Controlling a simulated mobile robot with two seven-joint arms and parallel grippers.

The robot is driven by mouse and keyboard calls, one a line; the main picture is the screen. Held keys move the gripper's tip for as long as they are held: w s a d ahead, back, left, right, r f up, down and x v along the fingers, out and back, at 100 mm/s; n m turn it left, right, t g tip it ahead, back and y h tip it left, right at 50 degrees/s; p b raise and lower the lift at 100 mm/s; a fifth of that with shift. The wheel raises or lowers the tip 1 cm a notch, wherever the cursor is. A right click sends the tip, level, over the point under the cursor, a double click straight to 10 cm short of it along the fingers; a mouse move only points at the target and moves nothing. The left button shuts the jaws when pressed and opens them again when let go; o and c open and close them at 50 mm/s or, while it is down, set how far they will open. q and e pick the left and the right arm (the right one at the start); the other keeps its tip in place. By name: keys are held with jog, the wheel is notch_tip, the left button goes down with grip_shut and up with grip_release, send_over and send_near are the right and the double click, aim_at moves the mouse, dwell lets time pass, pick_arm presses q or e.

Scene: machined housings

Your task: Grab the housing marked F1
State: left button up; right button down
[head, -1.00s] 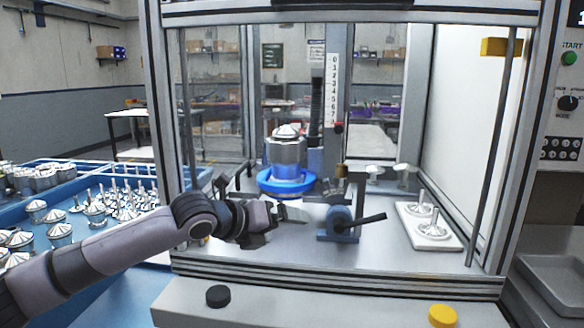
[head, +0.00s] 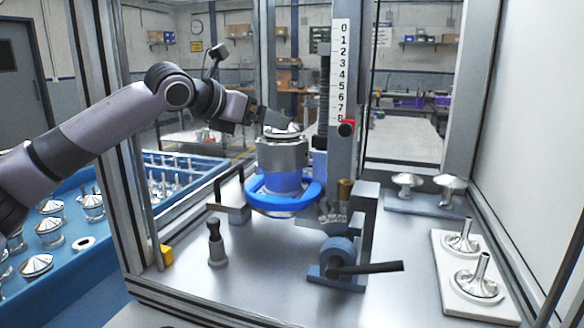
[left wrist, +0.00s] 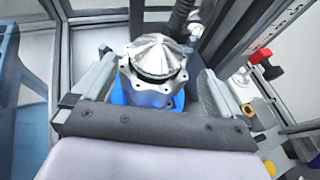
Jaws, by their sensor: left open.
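A metal housing (head: 282,158) with a conical top stands upright in a blue ring (head: 315,196) inside the machine. I cannot make out an F1 mark on it. My left gripper (head: 282,122) is at the housing's top, reaching in from the left. In the left wrist view the housing's ribbed cone and bolt-holed flange (left wrist: 152,75) show between the two fingers of my open left gripper (left wrist: 152,82). I cannot tell whether either finger touches it. My right gripper is not in view.
A scale column (head: 341,70) with a red-and-black knob stands right behind the housing. A blue clamp with a black lever (head: 340,260) is in front. Funnel-shaped parts sit on a white block (head: 455,287) at right. A blue tray (head: 95,262) of parts lies at left.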

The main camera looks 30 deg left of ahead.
pick_arm(q)
jog(key=shift+x, duration=3.1)
jog(key=shift+a+f, duration=0.15)
jog(key=shift+f, duration=0.05)
jog(key=c, duration=1.7)
jog(key=shift+r, duration=0.3)
grip_shut()
